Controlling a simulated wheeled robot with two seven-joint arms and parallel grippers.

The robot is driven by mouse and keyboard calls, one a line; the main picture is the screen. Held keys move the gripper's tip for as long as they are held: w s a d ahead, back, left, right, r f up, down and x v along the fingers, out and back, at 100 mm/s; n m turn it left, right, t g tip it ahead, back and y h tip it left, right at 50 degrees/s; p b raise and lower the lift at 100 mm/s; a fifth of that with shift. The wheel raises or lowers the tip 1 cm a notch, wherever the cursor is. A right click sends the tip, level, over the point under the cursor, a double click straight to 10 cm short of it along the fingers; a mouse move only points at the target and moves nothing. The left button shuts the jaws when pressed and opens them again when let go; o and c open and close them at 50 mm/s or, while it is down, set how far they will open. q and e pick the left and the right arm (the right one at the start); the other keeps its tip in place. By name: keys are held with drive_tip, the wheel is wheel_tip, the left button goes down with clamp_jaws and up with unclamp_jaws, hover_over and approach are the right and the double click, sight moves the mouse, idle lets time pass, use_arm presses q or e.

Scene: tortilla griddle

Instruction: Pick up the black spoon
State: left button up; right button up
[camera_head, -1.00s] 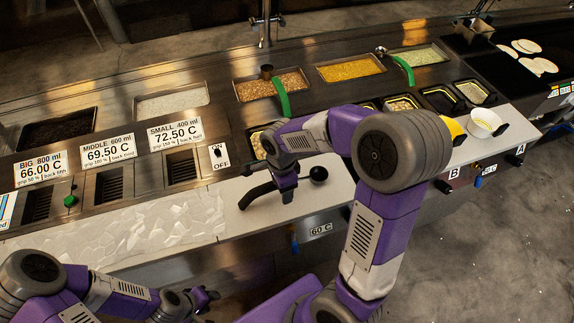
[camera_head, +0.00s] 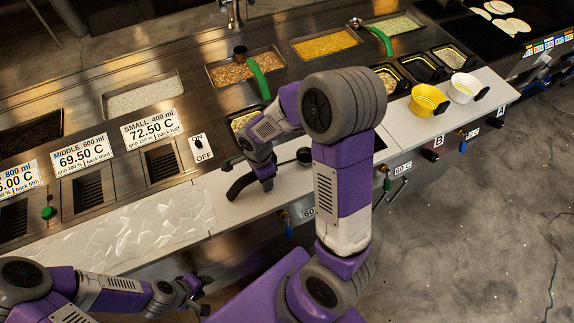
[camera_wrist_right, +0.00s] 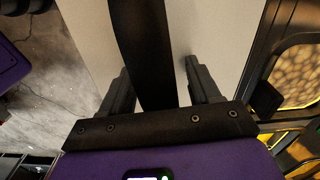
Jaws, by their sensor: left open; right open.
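The black spoon lies on the white counter strip in the head view, its curved handle (camera_head: 241,186) to the left and its round end (camera_head: 304,156) to the right. My right arm hides its middle. My right gripper (camera_head: 267,184) is at the handle. In the right wrist view the dark handle (camera_wrist_right: 148,50) runs between the two open fingers of my right gripper (camera_wrist_right: 157,85), with gaps on both sides. My left gripper (camera_head: 198,292) is open and empty at the lower left, in front of the counter and away from the spoon.
A yellow cup (camera_head: 429,102) and a white cup (camera_head: 466,88) stand at the right on the counter strip (camera_head: 228,212). Behind are food trays with corn (camera_head: 325,44) and a green-handled scoop (camera_head: 259,79). A textured white surface (camera_head: 140,228) lies left of the spoon.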

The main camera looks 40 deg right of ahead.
drive_tip(key=c, duration=1)
wheel_tip(320, 180, up, 10)
drive_tip(key=shift+r+p, duration=0.1)
drive_tip(key=shift+p, duration=0.75)
